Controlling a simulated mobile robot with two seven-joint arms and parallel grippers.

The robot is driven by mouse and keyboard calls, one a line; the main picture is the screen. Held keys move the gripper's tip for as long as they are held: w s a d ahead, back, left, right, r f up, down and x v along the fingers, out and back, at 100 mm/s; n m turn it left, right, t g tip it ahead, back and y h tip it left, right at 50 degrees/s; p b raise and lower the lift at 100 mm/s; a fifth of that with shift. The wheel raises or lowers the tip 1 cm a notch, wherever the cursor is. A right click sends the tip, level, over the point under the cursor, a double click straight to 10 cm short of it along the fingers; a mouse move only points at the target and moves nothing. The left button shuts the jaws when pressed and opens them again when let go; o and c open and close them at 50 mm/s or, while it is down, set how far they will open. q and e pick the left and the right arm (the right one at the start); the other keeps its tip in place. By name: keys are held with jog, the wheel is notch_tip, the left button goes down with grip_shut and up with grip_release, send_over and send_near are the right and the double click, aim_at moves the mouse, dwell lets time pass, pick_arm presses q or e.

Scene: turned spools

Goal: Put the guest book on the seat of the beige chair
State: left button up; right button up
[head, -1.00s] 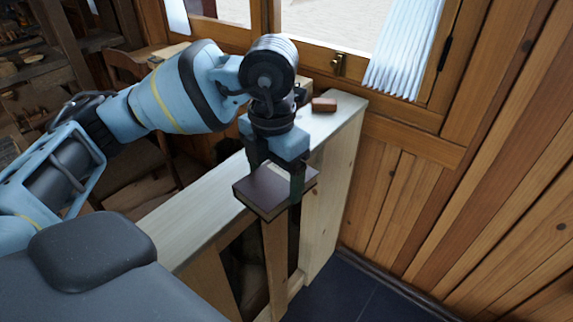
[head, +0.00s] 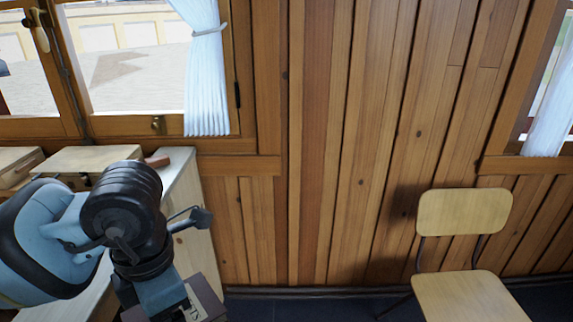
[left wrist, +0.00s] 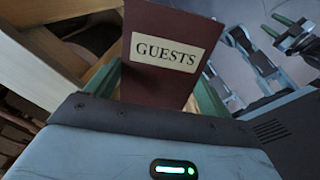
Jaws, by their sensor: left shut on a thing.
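The guest book (left wrist: 160,80) is dark red-brown with a cream "GUESTS" label. My left gripper (left wrist: 157,92) is shut on it, with green fingers on both sides in the left wrist view. In the head view the gripper (head: 163,300) and book (head: 208,300) are at the bottom left, partly cut off by the frame edge. The beige chair (head: 464,211) stands at the right by the wooden wall. Its bare seat (head: 465,297) is partly cut off at the bottom, well right of the book. My right gripper (left wrist: 278,27) shows small in the left wrist view, its fingers apart.
A pale wooden counter (head: 183,180) lies behind my left arm, with a small brown block (head: 157,161) and a wooden box (head: 85,160) near it. Dark floor (head: 300,308) lies between the counter and the chair. Windows with curtains are above.

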pick_arm(q)
jog(key=m, duration=0.2)
jog(key=d+f+m, duration=0.1)
jog(key=m, duration=0.2)
jog(key=s+d+f+m, duration=0.1)
jog(key=m, duration=0.2)
jog(key=shift+s+d+f, duration=0.1)
jog(key=shift+d+f, duration=0.05)
jog(key=shift+f, duration=0.1)
jog(key=shift+s+d+f+m, duration=0.1)
jog(key=shift+s+m, duration=0.05)
jog(key=shift+m, duration=0.45)
jog(key=shift+s+d+f+m, duration=0.1)
jog(key=shift+m, duration=0.5)
jog(key=m, duration=0.2)
jog(key=f+m, duration=0.1)
jog(key=m, duration=0.1)
jog(key=shift+s+d+f, duration=0.1)
jog(key=shift+s, duration=0.25)
jog(key=m, duration=0.2)
jog(key=f+m, duration=0.1)
jog(key=m, duration=0.1)
jog(key=shift+s, duration=0.35)
jog(key=a+f+m, duration=0.3)
jog(key=a+m, duration=0.3)
jog(key=a, duration=0.4)
jog(key=shift+f+m, duration=0.2)
jog(key=shift+m, duration=0.1)
pick_arm(e)
jog(key=shift+w, duration=0.5)
